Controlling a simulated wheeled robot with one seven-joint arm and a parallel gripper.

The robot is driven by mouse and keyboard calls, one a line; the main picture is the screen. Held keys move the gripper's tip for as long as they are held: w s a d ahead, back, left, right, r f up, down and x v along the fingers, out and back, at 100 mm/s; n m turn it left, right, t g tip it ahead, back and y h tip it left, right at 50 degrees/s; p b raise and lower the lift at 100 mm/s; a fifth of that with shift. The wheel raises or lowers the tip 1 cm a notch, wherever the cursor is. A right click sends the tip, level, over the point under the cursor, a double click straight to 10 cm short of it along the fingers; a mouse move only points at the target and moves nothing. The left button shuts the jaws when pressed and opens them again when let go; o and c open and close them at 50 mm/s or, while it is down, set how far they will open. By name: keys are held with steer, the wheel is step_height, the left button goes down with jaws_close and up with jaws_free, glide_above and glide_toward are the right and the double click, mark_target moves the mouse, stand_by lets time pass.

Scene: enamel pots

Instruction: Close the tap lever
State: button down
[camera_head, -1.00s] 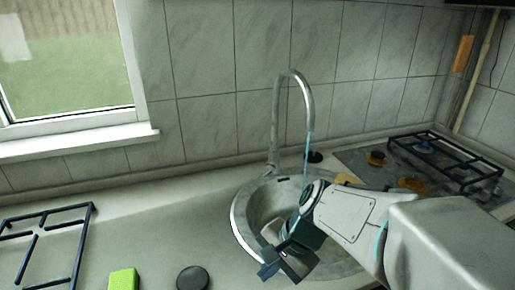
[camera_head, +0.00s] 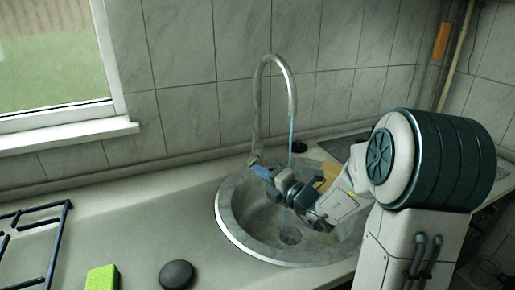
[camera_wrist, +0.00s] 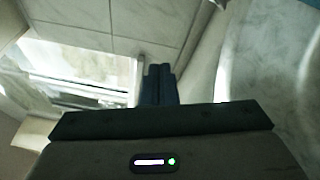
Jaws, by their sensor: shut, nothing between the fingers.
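The grey gooseneck tap (camera_head: 257,105) rises behind the round metal sink (camera_head: 228,218) in the head view. A thin blue stream of water (camera_head: 291,140) falls from its spout. My gripper (camera_head: 257,166) is at the foot of the tap, above the sink's back left rim. Its blue fingers are shut with nothing between them; they also show shut in the wrist view (camera_wrist: 158,70). I cannot make out the lever, as the gripper covers much of the tap's foot. Whether the fingers touch the tap is unclear.
A green sponge (camera_head: 102,278) and a dark round object (camera_head: 177,274) lie on the counter (camera_head: 135,225) at the front left. A dark grate (camera_head: 50,245) is at the left edge. A yellow item (camera_head: 328,173) lies behind my arm.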

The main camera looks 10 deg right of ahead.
steer(key=w+d+m+t+h, duration=0.2)
steer(key=d+m, duration=0.2)
glide_toward(254, 142)
steer(key=w+a+r, duration=0.1)
steer(key=a, duration=0.4)
steer(key=w, duration=0.1)
steer(key=w+d, duration=0.1)
steer(key=w, duration=0.2)
steer(key=shift+w+d+r, duration=0.25)
steer(key=shift+w+r, duration=0.05)
steer(key=shift+r, duration=0.1)
